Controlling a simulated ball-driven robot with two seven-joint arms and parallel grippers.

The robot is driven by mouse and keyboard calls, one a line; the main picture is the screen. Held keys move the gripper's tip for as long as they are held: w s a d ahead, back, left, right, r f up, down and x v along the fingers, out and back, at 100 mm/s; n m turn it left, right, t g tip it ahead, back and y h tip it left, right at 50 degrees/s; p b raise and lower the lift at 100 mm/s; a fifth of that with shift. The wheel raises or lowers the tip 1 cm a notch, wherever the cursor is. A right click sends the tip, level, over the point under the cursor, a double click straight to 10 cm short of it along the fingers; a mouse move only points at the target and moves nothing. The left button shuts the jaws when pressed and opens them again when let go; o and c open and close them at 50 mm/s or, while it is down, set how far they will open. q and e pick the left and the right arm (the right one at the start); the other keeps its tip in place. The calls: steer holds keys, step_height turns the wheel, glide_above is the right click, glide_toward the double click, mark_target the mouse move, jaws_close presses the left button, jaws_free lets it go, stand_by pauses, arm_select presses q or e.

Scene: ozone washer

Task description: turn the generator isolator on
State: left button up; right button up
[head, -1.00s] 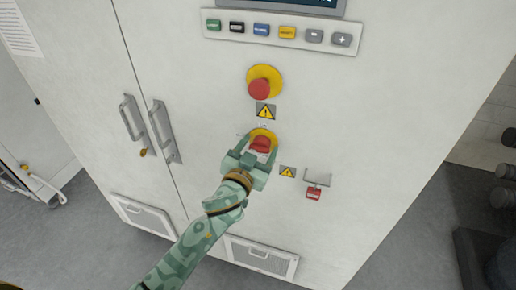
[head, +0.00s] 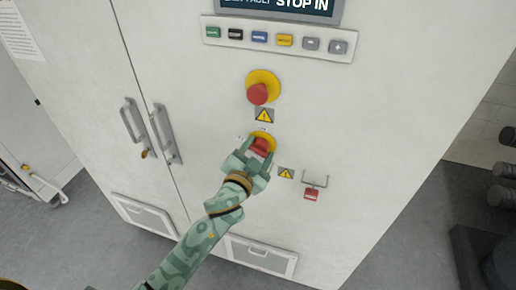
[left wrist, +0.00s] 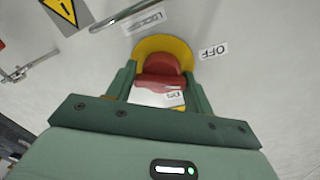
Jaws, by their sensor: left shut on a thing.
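The isolator is a red rotary handle (head: 261,147) on a yellow round plate (head: 265,135), low on the white cabinet front. The red handle also shows in the left wrist view (left wrist: 160,70), with the yellow plate (left wrist: 163,44) behind it. My left gripper (head: 259,151) is shut on the red handle, one finger on each side; the fingers also show in the left wrist view (left wrist: 158,84). An OFF label (left wrist: 213,50) sits right of the plate there, and an ON label (left wrist: 174,97) shows between the fingers. My right gripper is not in view.
A red mushroom button (head: 258,93) on a yellow plate sits above. A row of push buttons (head: 285,40) lies under a display (head: 280,9). A red padlock (head: 311,194) hangs from a bracket at the right. Door handles (head: 147,128) stand out at the left.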

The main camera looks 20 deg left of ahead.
arm_select(q)
steer(key=m, duration=0.2)
steer(key=m+p, duration=0.1)
steer(key=m, duration=0.1)
steer(key=m+p, duration=0.1)
steer(key=m, duration=0.1)
steer(key=shift+w+r+y, duration=0.1)
steer(key=shift+r+y, duration=0.15)
steer(key=shift+y, duration=0.05)
steer(key=m, duration=0.3)
steer(key=shift+p, duration=0.35)
steer(key=shift+m+y, duration=0.3)
steer(key=shift+m, duration=1.4)
steer(key=o, duration=0.8)
steer(key=shift+c, duration=0.2)
steer(key=shift+d, duration=0.15)
steer(key=shift+s+f, duration=0.15)
steer(key=shift+s, duration=0.05)
steer(key=s+r+b, duration=0.1)
steer(key=s, duration=1.5)
steer(key=shift+a+b, duration=0.3)
steer(key=shift+b, duration=0.05)
